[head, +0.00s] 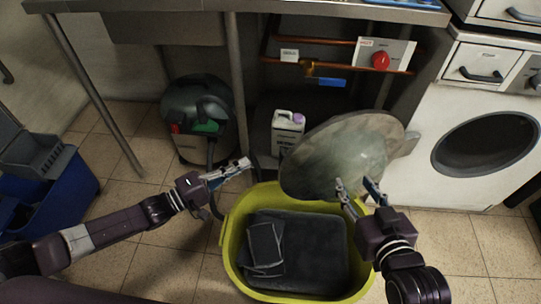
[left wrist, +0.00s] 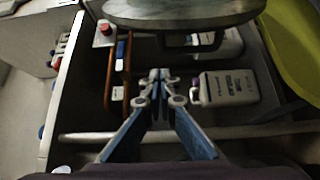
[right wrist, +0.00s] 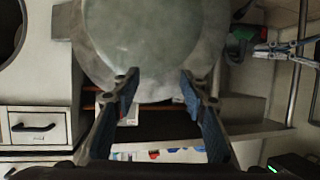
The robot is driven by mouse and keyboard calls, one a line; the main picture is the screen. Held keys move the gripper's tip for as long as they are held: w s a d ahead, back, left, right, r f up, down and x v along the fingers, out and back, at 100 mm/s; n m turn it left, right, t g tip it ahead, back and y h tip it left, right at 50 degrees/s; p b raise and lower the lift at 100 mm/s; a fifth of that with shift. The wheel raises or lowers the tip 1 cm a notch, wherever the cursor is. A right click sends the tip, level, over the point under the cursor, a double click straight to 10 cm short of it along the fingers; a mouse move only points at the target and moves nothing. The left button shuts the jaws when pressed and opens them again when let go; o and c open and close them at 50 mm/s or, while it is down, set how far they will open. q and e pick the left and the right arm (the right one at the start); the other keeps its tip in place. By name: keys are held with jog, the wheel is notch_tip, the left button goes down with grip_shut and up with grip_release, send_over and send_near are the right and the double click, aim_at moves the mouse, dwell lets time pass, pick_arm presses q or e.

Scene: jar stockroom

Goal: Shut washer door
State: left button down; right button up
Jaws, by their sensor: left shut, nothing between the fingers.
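The washer (head: 435,165) is white and stands at the right in the head view, with a dark round opening (head: 487,143). Its door (head: 345,150), a grey, round, glassy disc, stands swung open to the left on a hinge at the washer's front edge. My right gripper (head: 357,186) is open and empty at the door's lower right. In the right wrist view the door (right wrist: 150,40) fills the space beyond the spread fingers. My left gripper (head: 243,165) is shut and empty, left of the door. The door's edge (left wrist: 185,14) crosses the top of the left wrist view.
A yellow tub (head: 232,245) with dark folded cloth stands on the floor below the door. A white jug (head: 287,132), a dark vacuum (head: 198,115) and table legs stand behind. Copper pipes (head: 290,60) run along the back. A blue bucket (head: 60,195) is at the left.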

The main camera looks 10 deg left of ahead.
aim_at(282, 154)
pick_arm(q)
jog(key=shift+w+d+f+b, duration=0.1)
jog(key=shift+w+d+b, duration=0.4)
jog(key=shift+d, duration=0.85)
jog(key=shift+w+d+f+b, duration=0.25)
jog(key=shift+w+d, duration=0.35)
jog(key=shift+d, duration=0.7)
jog(key=shift+w+d+b, duration=0.45)
jog(key=shift+w+d, duration=0.1)
jog(key=shift+d, duration=0.8)
pick_arm(e)
notch_tip(282, 154, up, 12)
jog(key=w+a+t+y, duration=0.2)
jog(key=t, duration=0.4)
jog(key=shift+f, duration=0.2)
jog(key=shift+w, duration=0.1)
